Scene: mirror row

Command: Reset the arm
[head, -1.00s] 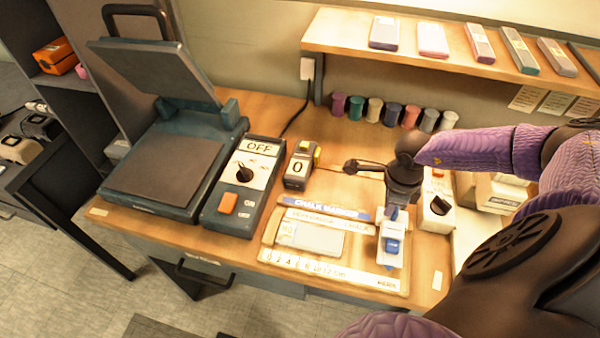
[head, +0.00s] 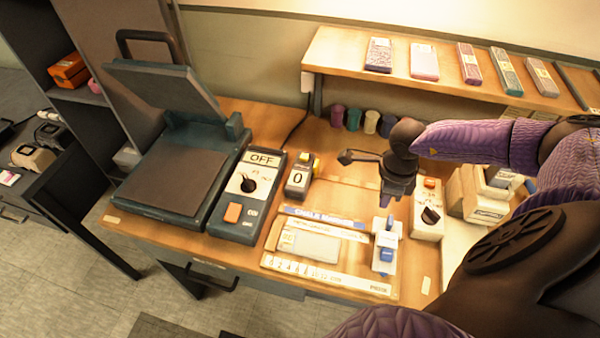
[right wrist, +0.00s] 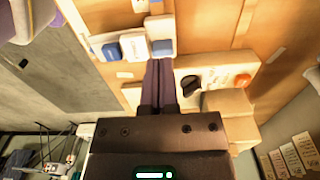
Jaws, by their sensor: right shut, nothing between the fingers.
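My right arm reaches in from the right in the head view. Its gripper (head: 384,208) is shut and empty, pointing down over the right end of the chalk marking board (head: 330,266). The white slide with a blue block (head: 386,256) is just below the fingertips; in the head view I cannot tell whether they touch it. The right wrist view shows the shut fingers (right wrist: 158,75) side by side, their tips near the white and blue slide (right wrist: 132,45). My left gripper is out of view.
A press (head: 175,178) stands open at left beside its OFF control box (head: 238,215). A counter reading 0 (head: 299,180) is behind the board. A dial box (head: 427,215) stands right of the gripper. A shelf (head: 345,60) with several packs runs along the back.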

